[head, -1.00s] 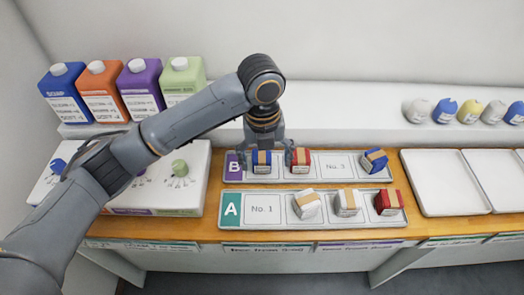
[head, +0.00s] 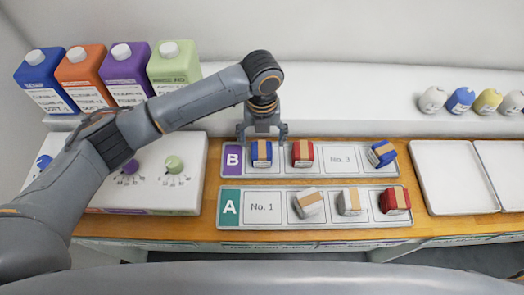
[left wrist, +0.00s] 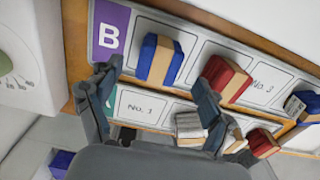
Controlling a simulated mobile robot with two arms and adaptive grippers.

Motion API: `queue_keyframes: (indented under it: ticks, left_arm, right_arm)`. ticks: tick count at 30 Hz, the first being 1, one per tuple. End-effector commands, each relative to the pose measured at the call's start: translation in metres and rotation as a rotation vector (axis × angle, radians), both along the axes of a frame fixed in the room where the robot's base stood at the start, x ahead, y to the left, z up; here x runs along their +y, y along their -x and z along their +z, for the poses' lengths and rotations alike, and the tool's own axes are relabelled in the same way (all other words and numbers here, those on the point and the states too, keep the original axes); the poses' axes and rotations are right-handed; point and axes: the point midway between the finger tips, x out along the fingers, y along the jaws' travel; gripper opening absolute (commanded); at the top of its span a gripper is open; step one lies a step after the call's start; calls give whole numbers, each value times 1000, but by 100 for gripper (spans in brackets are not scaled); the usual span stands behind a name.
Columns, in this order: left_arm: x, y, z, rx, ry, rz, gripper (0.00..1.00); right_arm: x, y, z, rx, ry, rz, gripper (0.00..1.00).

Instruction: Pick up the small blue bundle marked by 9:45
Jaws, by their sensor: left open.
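A small blue bundle (head: 262,154) with a tan band lies in the left part of rack B (head: 233,172). A second blue bundle (head: 382,154) lies tilted at rack B's right end. The left wrist view shows the first blue bundle (left wrist: 152,57) and the second (left wrist: 306,107), which bears a pale label. I cannot read 9:45 on either. My left gripper (head: 262,132) is open and empty above and just behind the first blue bundle. Its spread fingers (left wrist: 160,82) also show in the left wrist view. My right gripper is out of view.
A red bundle (head: 303,154) lies right of the first blue one. Rack A (head: 229,208) in front holds two white bundles and a red one (head: 396,200). Soap jugs (head: 125,78) stand behind left. Empty white trays (head: 462,180) lie at the right.

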Motion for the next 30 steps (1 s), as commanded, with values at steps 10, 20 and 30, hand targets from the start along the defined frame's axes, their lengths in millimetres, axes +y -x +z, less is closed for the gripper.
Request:
queue_keyframes:
  ticks: [10,20,30]
  left_arm:
    - [0,6,-35,3,-1,0,80]
    - [0,5,-57,-2,0,-1,80]
    - [0,5,-57,-1,0,-1,29]
  right_arm:
    - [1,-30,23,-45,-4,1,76]
    - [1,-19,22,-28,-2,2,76]
    - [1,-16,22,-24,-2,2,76]
